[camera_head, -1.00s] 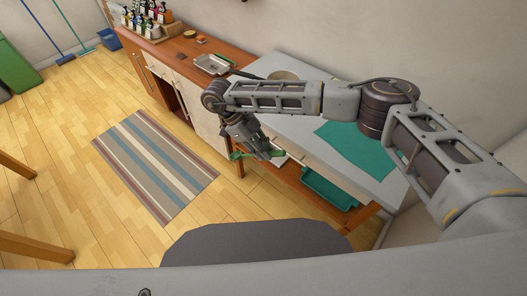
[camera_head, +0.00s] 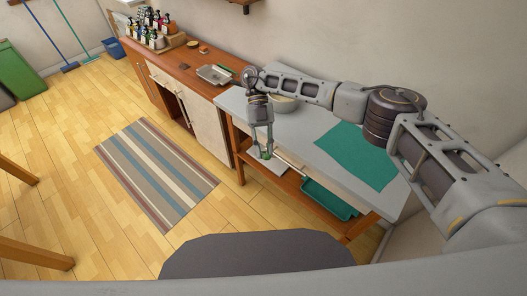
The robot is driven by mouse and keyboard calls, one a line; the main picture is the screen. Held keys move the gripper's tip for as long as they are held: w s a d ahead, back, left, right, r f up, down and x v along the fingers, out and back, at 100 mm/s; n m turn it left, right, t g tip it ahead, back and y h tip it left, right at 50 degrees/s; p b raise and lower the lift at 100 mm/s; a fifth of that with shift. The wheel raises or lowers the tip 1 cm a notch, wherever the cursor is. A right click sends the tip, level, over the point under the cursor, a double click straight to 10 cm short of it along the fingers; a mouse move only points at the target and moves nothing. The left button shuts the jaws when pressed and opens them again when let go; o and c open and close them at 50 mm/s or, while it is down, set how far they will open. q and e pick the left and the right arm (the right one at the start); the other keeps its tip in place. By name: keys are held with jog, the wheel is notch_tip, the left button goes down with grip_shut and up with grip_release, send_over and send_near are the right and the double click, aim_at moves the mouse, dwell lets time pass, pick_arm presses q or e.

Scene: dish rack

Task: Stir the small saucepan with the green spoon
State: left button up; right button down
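My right arm comes in from the right, and its gripper (camera_head: 263,152) points down at the front edge of the grey-topped table (camera_head: 297,133). Its fingers look closed around something small and green, which appears to be the green spoon (camera_head: 267,155); most of it is hidden or seen end-on. A pale round vessel (camera_head: 284,104), perhaps the small saucepan, stands on the table behind the gripper, partly hidden by my arm. The gripper is in front of it and apart from it. My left gripper is not in view.
A green cloth (camera_head: 357,155) lies on the table. A teal tray (camera_head: 328,199) sits on the lower shelf. A metal tray (camera_head: 214,74) and a rack of bottles (camera_head: 160,32) stand on the wooden counter (camera_head: 184,62). A striped rug (camera_head: 157,170) lies on the open floor.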

jog(key=m+y, duration=0.1)
jog(key=r+m+y, duration=0.1)
jog(key=m+y, duration=0.1)
jog(key=shift+w+r+g+y, duration=0.15)
jog(key=shift+r+g+y, duration=0.15)
jog(key=shift+g, duration=0.1)
jog(key=m+y, duration=0.1)
jog(key=r+m+y, duration=0.1)
jog(key=m, duration=0.1)
jog(key=d+r+m+y+p, duration=0.1)
jog(key=y, duration=0.1)
jog(key=shift+w+t, duration=0.3)
jog(key=shift+w, duration=0.05)
jog(key=w+d+r+m+t+y+p, duration=0.2)
jog(key=w+d+r+m+t+y, duration=0.1)
jog(key=r+m+t+y, duration=0.2)
jog(key=w+d+r+m+t+y+p, duration=0.2)
jog(key=w+d+r+m+t+y, duration=0.1)
jog(key=r+m+t+y, duration=0.3)
jog(key=shift+d+r+m+t, duration=0.35)
jog(key=shift+r+m, duration=0.45)
jog(key=shift+r, duration=0.25)
